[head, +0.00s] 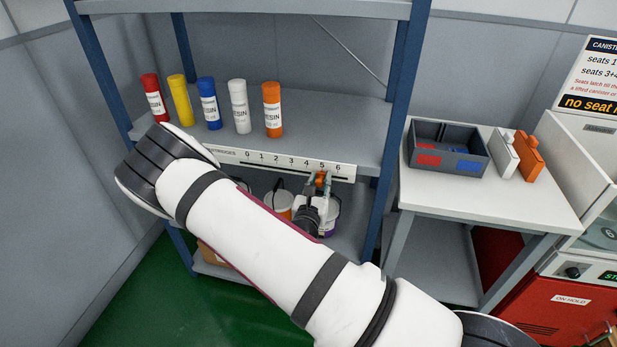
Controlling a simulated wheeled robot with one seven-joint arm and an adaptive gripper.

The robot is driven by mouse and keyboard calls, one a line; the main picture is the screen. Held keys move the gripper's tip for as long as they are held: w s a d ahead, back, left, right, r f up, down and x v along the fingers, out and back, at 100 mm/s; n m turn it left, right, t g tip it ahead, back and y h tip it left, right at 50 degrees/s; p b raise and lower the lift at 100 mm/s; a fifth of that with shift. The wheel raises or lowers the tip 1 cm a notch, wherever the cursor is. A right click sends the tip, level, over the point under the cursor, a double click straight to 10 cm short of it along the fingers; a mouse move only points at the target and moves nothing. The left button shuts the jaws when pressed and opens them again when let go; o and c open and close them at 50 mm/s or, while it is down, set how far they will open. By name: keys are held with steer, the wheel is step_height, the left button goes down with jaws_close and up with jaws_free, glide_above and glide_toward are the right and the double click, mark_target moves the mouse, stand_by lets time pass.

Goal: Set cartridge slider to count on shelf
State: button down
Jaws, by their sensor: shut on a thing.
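The cartridge scale strip (228,157) runs along the front edge of the shelf (330,128), with marks from 0 to 6. The orange slider (320,179) sits on the strip just below the 5. My gripper (321,186) is shut on the slider from the front and below, partly covering it. On the shelf several resin cartridges stand upright in a row: red (153,98), yellow (180,100), blue (209,104), white (239,107) and orange (272,110). My arm crosses in front of the strip's left end and the lower shelf.
Buckets (279,203) stand on the lower shelf, partly hidden behind my arm. At right, a white table (520,201) holds a dark bin (446,148) with red and blue pieces, and white (502,151) and orange (530,158) blocks. Blue rack posts (400,90) flank the shelf.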

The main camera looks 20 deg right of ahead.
steer(key=shift+r, duration=0.1)
steer(key=c, duration=1.4)
jaws_free()
steer(key=shift+d, duration=0.1)
steer(key=v, duration=1.2)
